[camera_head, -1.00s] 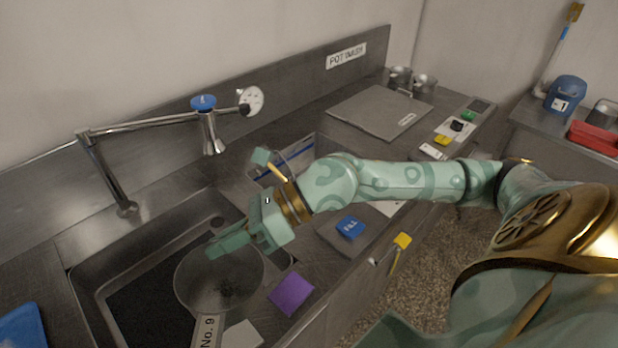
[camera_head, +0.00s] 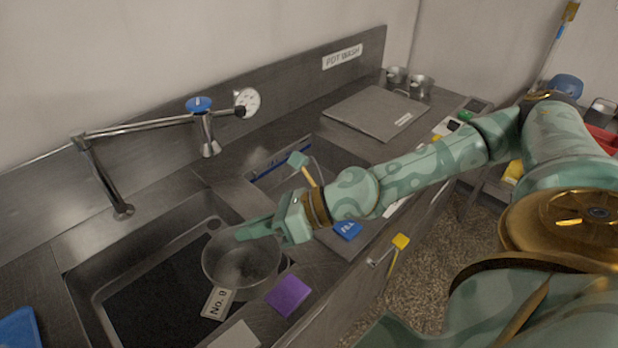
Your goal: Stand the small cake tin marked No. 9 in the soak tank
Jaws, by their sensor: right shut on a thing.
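The round grey tin (camera_head: 240,268) carries a pale tag marked No. 9 (camera_head: 217,303). My right gripper (camera_head: 252,231) is shut on the far side of its rim and holds it over the right part of the large sink (camera_head: 98,300). The tin's open top faces me; how high it hangs is hard to tell. A second, smaller basin with a blue line on its wall (camera_head: 283,158) lies beyond the gripper, partly hidden by my arm; it looks like the soak tank, but I read no label on it. My left gripper is not in view.
A purple sponge (camera_head: 288,296) lies on the front ledge. A blue FILL label (camera_head: 347,230) and a yellow-ended handle (camera_head: 401,242) are near the counter's front. A flat grey lid (camera_head: 375,112) lies farther back.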

